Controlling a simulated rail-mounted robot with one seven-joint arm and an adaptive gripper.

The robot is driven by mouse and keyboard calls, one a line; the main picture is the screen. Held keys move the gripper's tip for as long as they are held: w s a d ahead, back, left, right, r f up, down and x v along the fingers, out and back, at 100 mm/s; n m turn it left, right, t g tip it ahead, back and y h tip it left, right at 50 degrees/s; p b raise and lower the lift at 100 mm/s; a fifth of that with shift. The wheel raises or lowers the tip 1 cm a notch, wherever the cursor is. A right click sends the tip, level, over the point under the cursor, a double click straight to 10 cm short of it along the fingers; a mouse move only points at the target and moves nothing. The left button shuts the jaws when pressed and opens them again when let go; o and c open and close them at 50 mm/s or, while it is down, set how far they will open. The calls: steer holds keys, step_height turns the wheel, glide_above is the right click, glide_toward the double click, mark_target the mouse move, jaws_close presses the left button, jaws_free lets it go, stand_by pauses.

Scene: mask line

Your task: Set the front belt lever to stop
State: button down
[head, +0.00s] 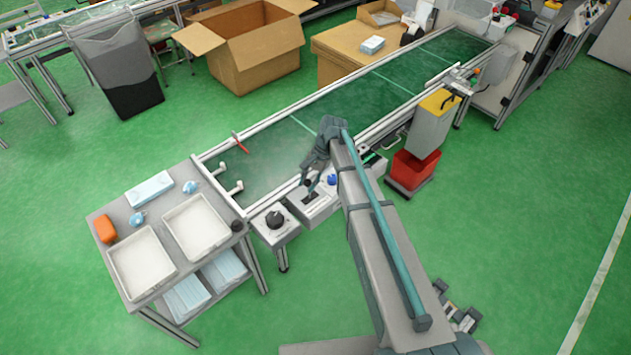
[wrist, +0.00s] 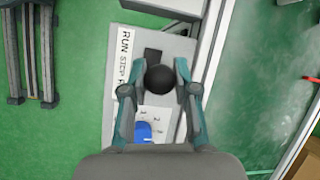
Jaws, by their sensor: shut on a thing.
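The belt lever has a round black knob (wrist: 160,80), seen from above in the wrist view. It rises from a dark slot (wrist: 152,54) in a light grey control box (head: 325,203) at the near edge of the conveyor. My gripper (wrist: 160,74) is shut on the knob, one finger on each side. A white label (wrist: 124,72) beside the slot reads RUN, STOP and a partly hidden R. The knob appears about level with STOP or slightly past it towards the second R; the exact lever position cannot be told.
A blue button (wrist: 144,131) sits on the same box. A box with a black dial (head: 274,219) stands to its left. The green conveyor belt (head: 345,105) runs behind. A red bin (head: 412,170) stands right, and a table with white trays (head: 143,262) left.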

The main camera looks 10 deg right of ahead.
steer(key=shift+w+d, duration=0.3)
steer(key=shift+d, duration=0.1)
steer(key=c, duration=0.9)
jaws_free()
steer(key=shift+o, duration=0.2)
steer(key=v, duration=1.2)
steer(key=shift+a, duration=0.15)
